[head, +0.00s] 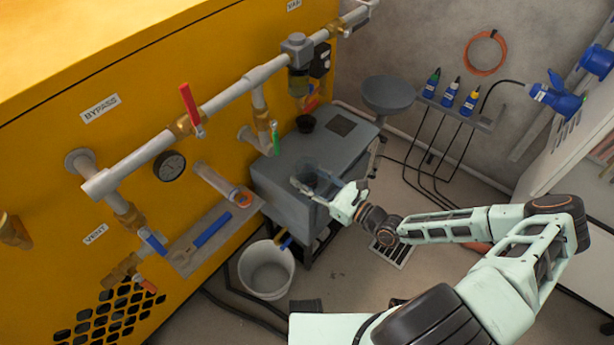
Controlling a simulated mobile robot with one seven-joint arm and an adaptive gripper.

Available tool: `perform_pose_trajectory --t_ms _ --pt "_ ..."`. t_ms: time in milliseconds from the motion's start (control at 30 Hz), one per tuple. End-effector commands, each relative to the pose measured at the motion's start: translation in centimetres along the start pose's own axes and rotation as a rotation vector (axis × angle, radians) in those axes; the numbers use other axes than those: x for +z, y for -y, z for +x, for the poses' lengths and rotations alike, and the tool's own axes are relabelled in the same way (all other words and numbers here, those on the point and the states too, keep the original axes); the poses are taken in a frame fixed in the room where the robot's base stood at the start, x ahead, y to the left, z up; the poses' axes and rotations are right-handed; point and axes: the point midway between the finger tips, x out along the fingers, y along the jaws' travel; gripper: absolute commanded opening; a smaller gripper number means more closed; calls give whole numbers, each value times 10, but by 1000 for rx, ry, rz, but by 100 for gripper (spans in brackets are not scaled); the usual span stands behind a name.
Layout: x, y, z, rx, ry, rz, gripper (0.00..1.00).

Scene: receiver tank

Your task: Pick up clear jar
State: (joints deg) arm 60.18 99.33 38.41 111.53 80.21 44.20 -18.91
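A clear, see-through jar (307,174) appears on the top of the grey cabinet (340,152), near its front edge. My gripper (310,186) reaches in from the right at the jar, with its fingers close to the jar's sides. The view is too small to tell whether the fingers touch the jar or whether they are open or shut. The jar's lower right part is partly hidden by my gripper.
A white bucket (266,270) stands below. Yellow-wall piping (240,88) runs behind.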

Motion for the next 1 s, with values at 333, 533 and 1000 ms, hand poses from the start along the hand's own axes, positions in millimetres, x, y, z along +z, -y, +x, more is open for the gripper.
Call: perform_pose_trajectory --t_ms 333,533,1000 --pt "0 0 0 0 0 0 17" --pt "10 0 0 1 1 -1 17" --pt "101 -38 -40 -1 0 1 17"
